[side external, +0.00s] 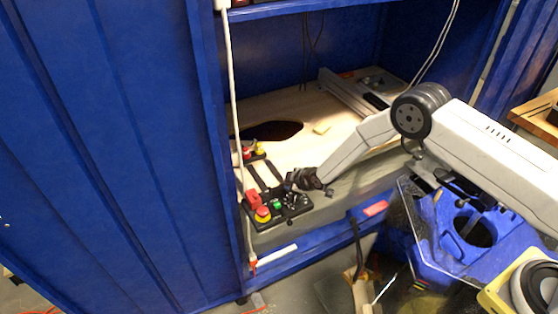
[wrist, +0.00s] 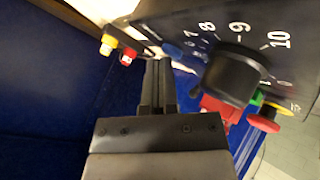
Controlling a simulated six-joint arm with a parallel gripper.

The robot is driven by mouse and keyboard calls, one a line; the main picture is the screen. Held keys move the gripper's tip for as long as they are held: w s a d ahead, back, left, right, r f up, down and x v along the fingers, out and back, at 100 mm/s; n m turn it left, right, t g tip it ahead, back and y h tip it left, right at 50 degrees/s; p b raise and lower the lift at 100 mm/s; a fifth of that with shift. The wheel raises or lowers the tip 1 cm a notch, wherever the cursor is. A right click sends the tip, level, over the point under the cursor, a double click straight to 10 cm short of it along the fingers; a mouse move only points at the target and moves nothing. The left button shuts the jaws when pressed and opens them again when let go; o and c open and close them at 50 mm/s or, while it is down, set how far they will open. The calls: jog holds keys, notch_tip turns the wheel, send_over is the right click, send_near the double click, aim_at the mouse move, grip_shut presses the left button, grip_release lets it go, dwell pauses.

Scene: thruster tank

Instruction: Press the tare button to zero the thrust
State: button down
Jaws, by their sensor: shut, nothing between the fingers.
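A black control panel (side external: 292,213) lies on the wooden shelf inside the blue cabinet; it also fills the top right of the wrist view (wrist: 205,14). It carries a black knob (wrist: 236,72) with a number scale, a green button (side external: 277,204) and a red stop button (side external: 262,214). A dark blue round button (wrist: 172,49) shows beside the scale; I cannot read a tare label. My gripper (wrist: 158,62) is shut and empty, its fingertips close to the blue button in the picture. In the side view my gripper (side external: 291,184) is at the panel's far edge; contact cannot be told.
A smaller box with red and yellow buttons (side external: 259,149) stands behind the panel. The blue cabinet door (side external: 110,150) bounds the left side.

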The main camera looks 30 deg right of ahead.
jog(key=shift+r, duration=0.75)
jog(key=shift+r, duration=2.5)
